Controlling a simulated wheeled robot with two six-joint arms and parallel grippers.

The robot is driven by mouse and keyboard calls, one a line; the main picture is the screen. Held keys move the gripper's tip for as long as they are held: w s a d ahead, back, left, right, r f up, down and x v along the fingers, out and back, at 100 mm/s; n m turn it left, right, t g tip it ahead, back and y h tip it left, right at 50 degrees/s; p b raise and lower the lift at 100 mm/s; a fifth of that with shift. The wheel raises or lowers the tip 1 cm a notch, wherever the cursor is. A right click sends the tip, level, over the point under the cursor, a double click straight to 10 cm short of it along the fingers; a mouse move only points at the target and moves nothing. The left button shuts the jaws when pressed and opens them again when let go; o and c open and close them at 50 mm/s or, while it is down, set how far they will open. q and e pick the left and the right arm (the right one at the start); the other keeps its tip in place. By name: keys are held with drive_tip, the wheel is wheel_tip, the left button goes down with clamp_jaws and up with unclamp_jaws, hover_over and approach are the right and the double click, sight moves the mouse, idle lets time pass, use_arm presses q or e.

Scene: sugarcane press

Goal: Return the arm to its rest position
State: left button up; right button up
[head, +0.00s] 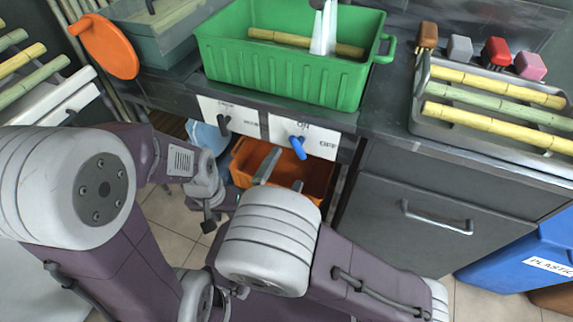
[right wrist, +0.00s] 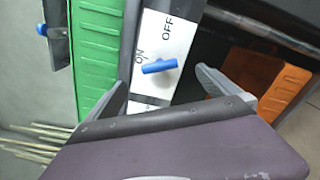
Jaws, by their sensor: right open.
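My right gripper (head: 281,176) is open in front of the press's switch panel, with its arm reaching up from the lower right. In the right wrist view its two spread fingers (right wrist: 161,80) frame a blue switch lever (right wrist: 160,66) with nothing held between them. The blue lever also shows in the head view (head: 298,147) on a white ON/OFF plate (head: 320,143). It appears turned toward ON in the right wrist view. My left gripper (head: 208,222) hangs at the end of the folded left arm; its jaws are not clear.
A green bin (head: 290,85) sits above the panel, and an orange bin (head: 318,176) is below. A second dark lever (head: 223,125) is to the left. A rack (head: 430,118) with cane stalks stands at right, above a drawer (head: 425,190). A blue plastic bin (head: 510,265) is lower right.

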drive_tip(key=s+d+f+m+g+h, duration=0.1)
drive_tip(key=d+f+m+g+h, duration=0.15)
drive_tip(key=d+g, duration=0.4)
drive_tip(key=d+f+m+g+h, duration=0.2)
drive_tip(key=d+m+g+h, duration=0.15)
drive_tip(key=d, duration=0.65)
drive_tip(key=s+d+f+m+g+y, duration=0.4)
drive_tip(key=s+f+m+g+y, duration=0.35)
drive_tip(key=s+m+g, duration=0.2)
drive_tip(key=w+r+m+t+y, duration=0.2)
drive_tip(key=w+m+t+y, duration=0.2)
drive_tip(key=m, duration=0.1)
wheel_tip(320, 180, up, 32)
drive_tip(key=p, duration=3.2)
